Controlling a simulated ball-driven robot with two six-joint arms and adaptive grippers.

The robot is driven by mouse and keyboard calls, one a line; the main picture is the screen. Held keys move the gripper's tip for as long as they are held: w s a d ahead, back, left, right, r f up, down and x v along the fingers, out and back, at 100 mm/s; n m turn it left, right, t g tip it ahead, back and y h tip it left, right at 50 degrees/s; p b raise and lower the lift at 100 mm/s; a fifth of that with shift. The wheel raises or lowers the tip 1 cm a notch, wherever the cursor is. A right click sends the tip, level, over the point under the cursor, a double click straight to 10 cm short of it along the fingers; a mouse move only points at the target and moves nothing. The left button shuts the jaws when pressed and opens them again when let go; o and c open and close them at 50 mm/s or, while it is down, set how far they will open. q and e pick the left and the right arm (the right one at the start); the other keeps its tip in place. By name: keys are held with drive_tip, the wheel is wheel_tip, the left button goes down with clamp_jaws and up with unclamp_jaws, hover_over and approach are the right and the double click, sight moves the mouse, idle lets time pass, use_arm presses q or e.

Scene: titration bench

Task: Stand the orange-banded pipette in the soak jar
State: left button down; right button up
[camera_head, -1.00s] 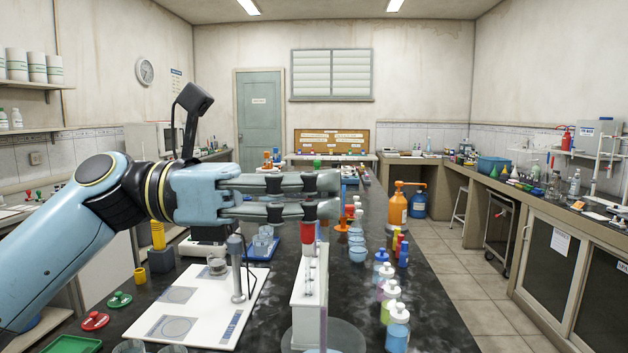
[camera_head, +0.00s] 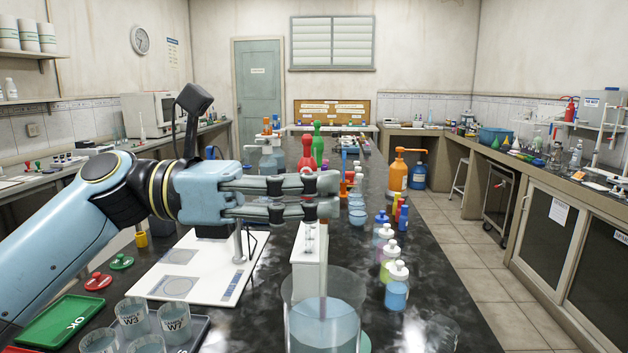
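My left gripper (camera_head: 329,196) reaches in from the left, its two fingers one above the other and closed at the tips on a thin, clear pipette (camera_head: 323,240). The pipette hangs upright below the fingertips, and its lower part overlaps the clear glass soak jar (camera_head: 297,318). The jar stands at the bottom centre, with pale liquid in it. I cannot tell whether the tip is inside the jar or in front of it or behind it. My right gripper is not in view.
A white rack (camera_head: 308,272) stands just behind the jar. Several coloured wash bottles (camera_head: 397,288) line the right side. Labelled beakers (camera_head: 132,318) and a green tray (camera_head: 62,325) are at the lower left.

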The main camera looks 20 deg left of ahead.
use_arm(q)
drive_tip(key=shift+f+b, duration=0.7)
drive_tip(key=shift+f, duration=1.05)
drive_tip(key=shift+p, duration=0.4)
drive_tip(key=c, duration=2)
unclamp_jaws()
drive_tip(key=shift+f, duration=0.1)
drive_tip(key=o, duration=0.6)
drive_tip(key=shift+a, duration=0.1)
drive_tip(key=v, duration=1.1)
drive_tip(key=shift+a, duration=0.4)
